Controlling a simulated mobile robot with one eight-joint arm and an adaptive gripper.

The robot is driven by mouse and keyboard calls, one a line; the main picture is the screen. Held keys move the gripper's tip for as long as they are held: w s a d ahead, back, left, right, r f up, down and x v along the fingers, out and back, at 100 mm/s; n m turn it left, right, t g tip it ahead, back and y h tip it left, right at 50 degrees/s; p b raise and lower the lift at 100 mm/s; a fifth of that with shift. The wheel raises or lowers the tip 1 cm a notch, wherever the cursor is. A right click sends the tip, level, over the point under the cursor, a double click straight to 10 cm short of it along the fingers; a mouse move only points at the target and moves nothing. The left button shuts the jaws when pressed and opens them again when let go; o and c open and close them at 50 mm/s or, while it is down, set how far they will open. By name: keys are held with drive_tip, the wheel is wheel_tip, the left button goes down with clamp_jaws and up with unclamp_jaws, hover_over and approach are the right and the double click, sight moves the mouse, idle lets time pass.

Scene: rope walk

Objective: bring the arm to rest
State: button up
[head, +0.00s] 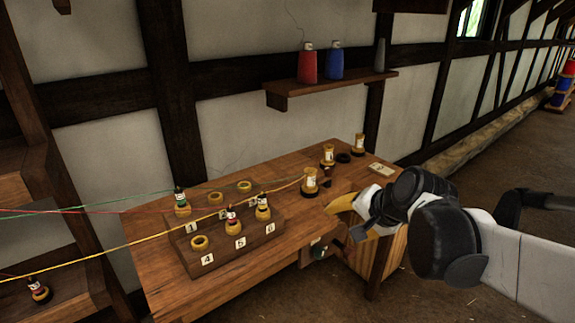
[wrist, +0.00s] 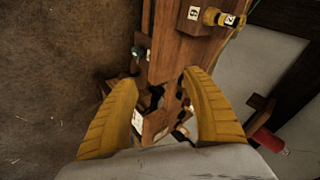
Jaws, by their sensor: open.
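My gripper (head: 343,226) is at the right front side of the wooden workbench (head: 320,240) in the head view, with its yellow fingers near the bench edge. In the wrist view my gripper (wrist: 160,80) has its two yellow fingers spread wide with nothing held between them. The bench edge and some small parts show beyond the gap. My arm reaches in from the right side of the head view.
A stepped rack (head: 225,248) with numbered places holds several bobbins. Coloured strands run leftward. The floor at right is mostly open.

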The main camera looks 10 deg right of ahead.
drive_tip(key=s+a+f+n+g+h, duration=0.1)
drive_tip(key=s+a+f+n+h, duration=0.1)
drive_tip(key=s+n, duration=0.7)
drive_tip(key=s, duration=0.7)
drive_tip(key=shift+s+a+f+h, duration=0.2)
drive_tip(key=shift+f+h, duration=0.1)
drive_tip(key=shift+f, duration=0.1)
